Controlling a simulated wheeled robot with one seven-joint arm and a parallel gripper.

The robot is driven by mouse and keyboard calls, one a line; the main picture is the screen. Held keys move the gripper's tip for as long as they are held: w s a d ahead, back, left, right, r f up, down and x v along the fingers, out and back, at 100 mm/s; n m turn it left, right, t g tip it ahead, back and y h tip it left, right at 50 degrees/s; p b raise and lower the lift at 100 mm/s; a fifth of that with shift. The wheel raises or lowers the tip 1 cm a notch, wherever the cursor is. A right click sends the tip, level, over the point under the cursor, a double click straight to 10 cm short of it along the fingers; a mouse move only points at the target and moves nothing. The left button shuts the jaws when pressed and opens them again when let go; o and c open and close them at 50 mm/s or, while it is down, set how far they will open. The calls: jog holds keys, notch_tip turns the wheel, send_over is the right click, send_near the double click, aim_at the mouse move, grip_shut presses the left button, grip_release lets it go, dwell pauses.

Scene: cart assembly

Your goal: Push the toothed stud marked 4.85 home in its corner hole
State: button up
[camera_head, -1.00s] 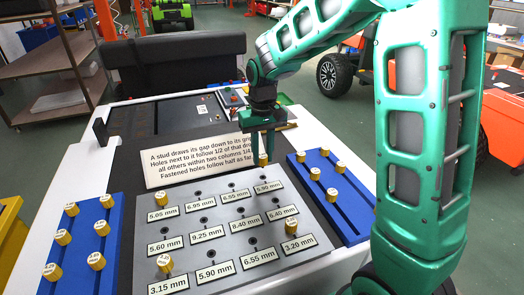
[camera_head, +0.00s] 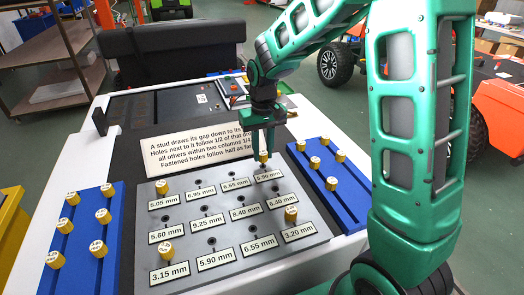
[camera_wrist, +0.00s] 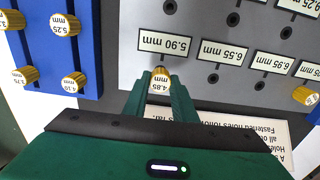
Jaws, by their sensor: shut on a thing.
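The gold toothed stud marked 4.85 (camera_wrist: 160,82) stands at the corner of the grey plate (camera_head: 222,198) beside the 5.90 mm label (camera_wrist: 165,44). It also shows in the head view (camera_head: 263,157), at the plate's far right corner. My gripper (camera_wrist: 161,90) points down over that corner, with its two green fingers shut on the stud from both sides. The stud's marked top faces the wrist camera. The corner hole is hidden beneath the stud and fingers, so its seating depth cannot be told.
Gold studs stand in the other corners, by 5.05 (camera_head: 162,186), 3.15 (camera_head: 169,246) and 3.20 (camera_head: 291,213). Blue racks with several studs lie left (camera_head: 83,262) and right (camera_head: 348,190). A printed sign (camera_head: 200,148) lies behind the plate. The holes between the corners are empty.

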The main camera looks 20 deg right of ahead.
jog(key=shift+f, duration=1.4)
jog(key=o, duration=1.1)
jog(key=shift+r, duration=0.1)
notch_tip(320, 180, up, 10)
jog(key=shift+r, duration=0.2)
